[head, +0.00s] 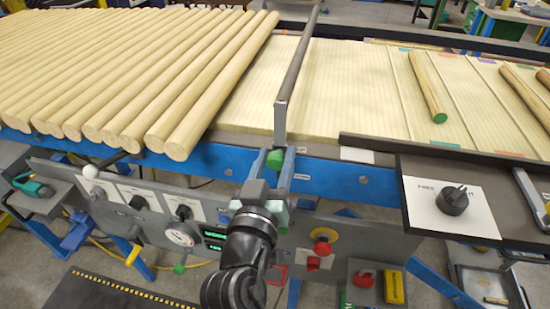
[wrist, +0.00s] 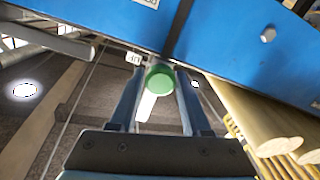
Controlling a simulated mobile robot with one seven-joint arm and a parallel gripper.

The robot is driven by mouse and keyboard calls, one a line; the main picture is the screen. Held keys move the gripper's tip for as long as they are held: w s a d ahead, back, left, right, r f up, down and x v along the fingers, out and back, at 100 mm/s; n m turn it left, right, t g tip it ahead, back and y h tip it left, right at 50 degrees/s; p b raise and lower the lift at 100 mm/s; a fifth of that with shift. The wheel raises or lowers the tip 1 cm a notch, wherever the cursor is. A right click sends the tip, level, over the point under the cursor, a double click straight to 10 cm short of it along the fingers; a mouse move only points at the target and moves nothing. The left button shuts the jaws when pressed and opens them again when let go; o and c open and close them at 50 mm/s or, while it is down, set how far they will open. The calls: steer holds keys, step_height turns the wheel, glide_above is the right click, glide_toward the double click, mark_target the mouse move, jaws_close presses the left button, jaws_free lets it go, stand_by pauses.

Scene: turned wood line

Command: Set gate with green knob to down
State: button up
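The green knob (head: 275,160) sits at the near end of the gate (head: 297,68), by the blue rail. The gate is a long grey bar running across the line, with a flat end plate near the rail. My gripper (head: 273,168) is right at the knob. In the wrist view the round green knob (wrist: 159,78) shows between the two fingers of my gripper (wrist: 161,85), with a visible gap on each side. The fingers are open. Part of the gate's near end is hidden behind my gripper in the head view.
Several wooden rods (head: 130,75) lie left of the gate; the bed just right of it is bare. A green-ended rod (head: 428,88) lies further right. Below the rail is a grey control panel (head: 130,200) with dials, and a red button (head: 322,247). A black knob (head: 453,200) is at right.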

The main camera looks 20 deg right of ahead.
jaws_close()
stand_by(1.1)
